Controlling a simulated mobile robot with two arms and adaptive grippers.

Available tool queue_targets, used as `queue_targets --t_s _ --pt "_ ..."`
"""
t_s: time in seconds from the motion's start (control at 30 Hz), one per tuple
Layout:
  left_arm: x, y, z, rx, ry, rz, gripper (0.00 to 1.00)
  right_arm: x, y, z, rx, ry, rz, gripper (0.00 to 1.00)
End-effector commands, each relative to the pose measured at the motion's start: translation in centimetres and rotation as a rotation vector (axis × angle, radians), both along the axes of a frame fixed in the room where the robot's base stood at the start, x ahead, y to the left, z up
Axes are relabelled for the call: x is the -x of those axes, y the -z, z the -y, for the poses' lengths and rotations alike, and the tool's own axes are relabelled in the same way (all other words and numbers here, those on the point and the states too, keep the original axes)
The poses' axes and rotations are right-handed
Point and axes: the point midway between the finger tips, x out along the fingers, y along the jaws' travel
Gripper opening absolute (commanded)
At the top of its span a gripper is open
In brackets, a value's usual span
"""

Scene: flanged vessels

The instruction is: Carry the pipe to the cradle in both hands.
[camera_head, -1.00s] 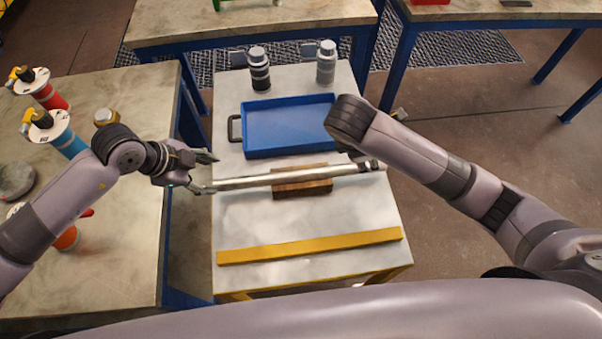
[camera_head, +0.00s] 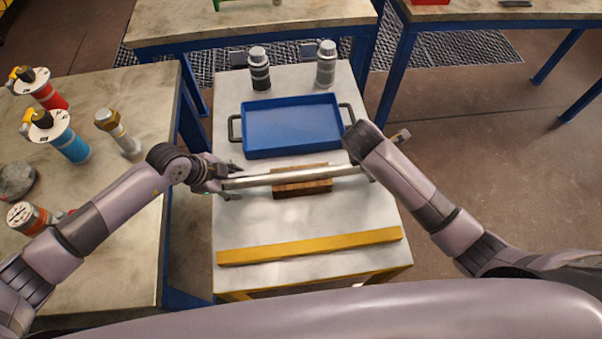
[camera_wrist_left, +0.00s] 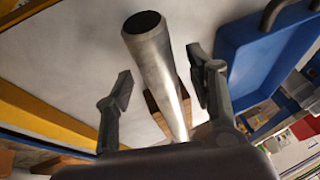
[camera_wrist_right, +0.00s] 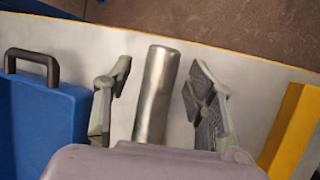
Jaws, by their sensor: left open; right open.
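The pipe (camera_head: 290,178) is a straight silver tube lying left to right over a brown wooden block (camera_head: 303,189) on the white table. I cannot tell whether this block is the cradle. My left gripper (camera_head: 233,181) is open at the pipe's left end. In the left wrist view the pipe (camera_wrist_left: 160,65) passes between its spread fingers (camera_wrist_left: 160,72), with a gap on each side. My right gripper is mostly hidden behind its wrist in the head view. In the right wrist view its open fingers (camera_wrist_right: 160,75) stand either side of the pipe's right end (camera_wrist_right: 157,85), apart from it.
A blue tray (camera_head: 292,128) with dark handles lies just behind the pipe. Two bottles (camera_head: 259,70) (camera_head: 326,66) stand at the table's back. A yellow bar (camera_head: 310,246) runs along the front. The left table (camera_head: 130,230) holds several flanged vessels (camera_head: 70,145). White tabletop between pipe and bar is clear.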

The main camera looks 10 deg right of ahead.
Motion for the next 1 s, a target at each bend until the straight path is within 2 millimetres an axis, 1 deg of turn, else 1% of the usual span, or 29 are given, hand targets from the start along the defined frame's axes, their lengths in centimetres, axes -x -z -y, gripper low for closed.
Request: queue_targets --t_s 0.23,0.27,1.0 --pt "-0.03 0.03 0.02 0.000 0.000 0.000 0.51 -0.02 0.04 0.03 0.000 0.000 0.000 0.51" --pt "-0.03 0.02 0.02 0.000 0.000 0.000 0.49 -0.02 0.04 0.03 0.000 0.000 0.000 0.49" --pt "-0.01 0.01 -0.01 0.000 0.000 0.000 0.00 -0.03 0.00 0.00 0.000 0.000 0.000 0.00"
